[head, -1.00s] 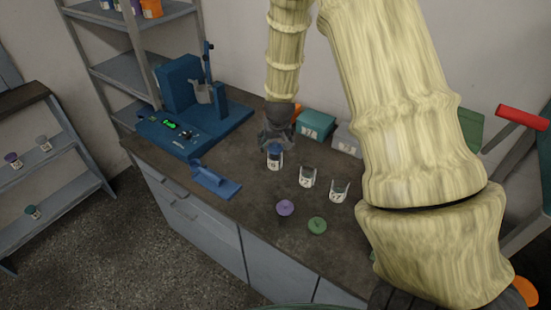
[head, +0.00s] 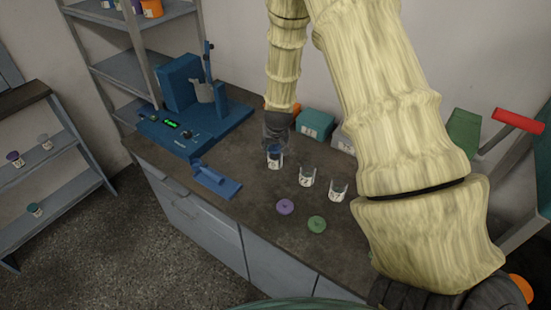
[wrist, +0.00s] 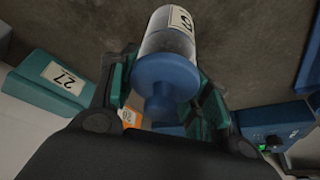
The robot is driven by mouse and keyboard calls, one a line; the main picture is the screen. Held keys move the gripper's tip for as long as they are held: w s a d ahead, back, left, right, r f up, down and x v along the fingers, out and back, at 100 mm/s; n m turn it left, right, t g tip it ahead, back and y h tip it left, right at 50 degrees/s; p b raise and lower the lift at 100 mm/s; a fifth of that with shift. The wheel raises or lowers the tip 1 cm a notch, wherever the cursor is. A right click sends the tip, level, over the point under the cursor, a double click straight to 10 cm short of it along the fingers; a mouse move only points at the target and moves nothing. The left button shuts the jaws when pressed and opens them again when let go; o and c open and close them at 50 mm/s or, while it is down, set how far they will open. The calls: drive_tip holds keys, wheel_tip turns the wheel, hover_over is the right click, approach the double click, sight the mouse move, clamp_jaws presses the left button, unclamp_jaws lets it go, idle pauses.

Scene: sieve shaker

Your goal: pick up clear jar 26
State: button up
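The clear jar (wrist: 168,45) with a blue lid (wrist: 165,78) stands on the dark counter. Its white label shows part of a number that looks like a 6. In the head view the jar (head: 274,162) is the leftmost of three clear jars. My gripper (wrist: 166,75) comes down over it, with teal finger pads close against both sides of the lid and upper jar. It appears shut on the jar, which is still at the counter. In the head view my gripper (head: 277,138) hides part of the lid.
Two open clear jars (head: 306,177) (head: 338,191) stand to the right. A purple lid (head: 285,207) and a green lid (head: 317,224) lie in front. A blue sieve shaker (head: 185,110) and blue holder (head: 215,180) are to the left. A teal box (head: 316,124) is behind.

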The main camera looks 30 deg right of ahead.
drive_tip(key=c, duration=0.4)
drive_tip(key=shift+r, duration=0.1)
